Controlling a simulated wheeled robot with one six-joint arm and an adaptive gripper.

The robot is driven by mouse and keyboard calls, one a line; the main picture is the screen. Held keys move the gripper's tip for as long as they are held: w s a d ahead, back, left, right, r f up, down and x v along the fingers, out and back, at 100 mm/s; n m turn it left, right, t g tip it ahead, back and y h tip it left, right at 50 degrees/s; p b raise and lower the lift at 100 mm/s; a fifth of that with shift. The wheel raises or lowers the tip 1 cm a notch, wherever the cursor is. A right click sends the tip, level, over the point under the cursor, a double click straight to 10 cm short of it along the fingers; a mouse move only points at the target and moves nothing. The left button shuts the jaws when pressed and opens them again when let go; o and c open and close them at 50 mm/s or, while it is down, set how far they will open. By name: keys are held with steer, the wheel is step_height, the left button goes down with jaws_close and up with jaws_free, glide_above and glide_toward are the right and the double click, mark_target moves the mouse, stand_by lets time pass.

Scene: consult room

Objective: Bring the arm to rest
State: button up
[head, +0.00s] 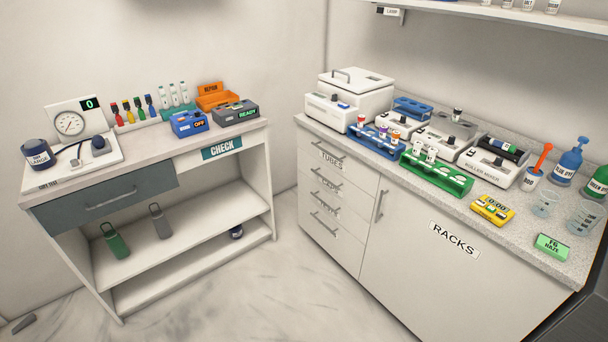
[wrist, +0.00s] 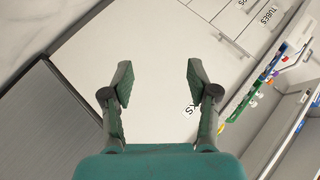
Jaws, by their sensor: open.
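My gripper (wrist: 157,84) shows in the wrist view, with its two dark fingers wide apart and nothing between them. Behind it is the pale front of the right-hand cabinet, with part of its RACKS label (wrist: 190,110) beside the right finger. I cannot tell how far the fingers are from the cabinet front. The gripper and arm do not show in the head view.
The left desk (head: 175,155) holds a gauge (head: 69,123) and small boxes. A wall shelf (head: 520,14) hangs above the counter. The floor (head: 230,300) between is clear.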

steer(key=s+a+r+n+t, duration=0.1)
steer(key=s+a+r+n, duration=0.2)
steer(key=s, duration=0.5)
steer(key=s+a+r+n+t, duration=0.1)
steer(key=s+r+n, duration=0.3)
steer(key=s, duration=0.5)
steer(key=s+a+r+n+t+y, duration=0.1)
steer(key=s+r+n, duration=0.5)
steer(key=s+r, duration=0.3)
step_height(320, 180, up, 4)
steer(key=shift+s+t, duration=0.3)
